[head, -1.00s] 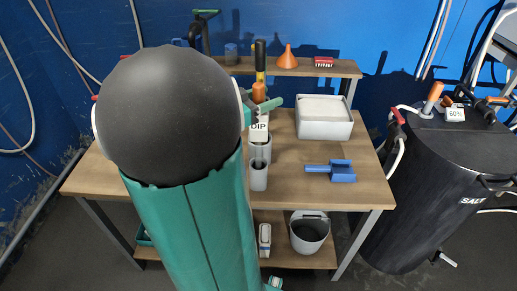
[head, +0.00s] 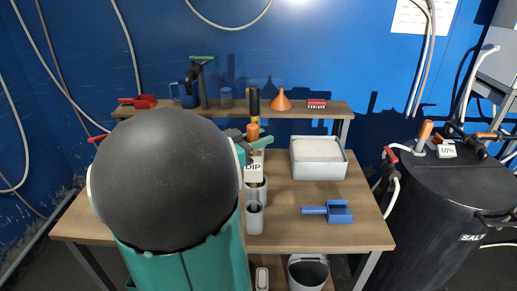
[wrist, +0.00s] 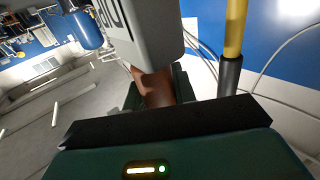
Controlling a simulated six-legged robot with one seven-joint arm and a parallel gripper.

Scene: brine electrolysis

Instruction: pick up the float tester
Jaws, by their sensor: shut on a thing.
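The float tester shows an orange handle (head: 253,131) above a white block marked DIP (head: 253,168). It stands upright over the grey cups on the table, and its lower end is hidden. My gripper (head: 252,143) is shut on the orange handle; my dark arm hides much of it in the head view. In the wrist view the handle (wrist: 154,88) shows between the jaws, with the pale lettered block (wrist: 150,32) beyond it.
Grey cups (head: 255,219) stand below the float tester. A white tray (head: 318,170) and a blue scoop (head: 338,211) lie to the right. A yellow-and-black tool (head: 254,102) is close behind. A black SALT tank (head: 440,200) stands at the right.

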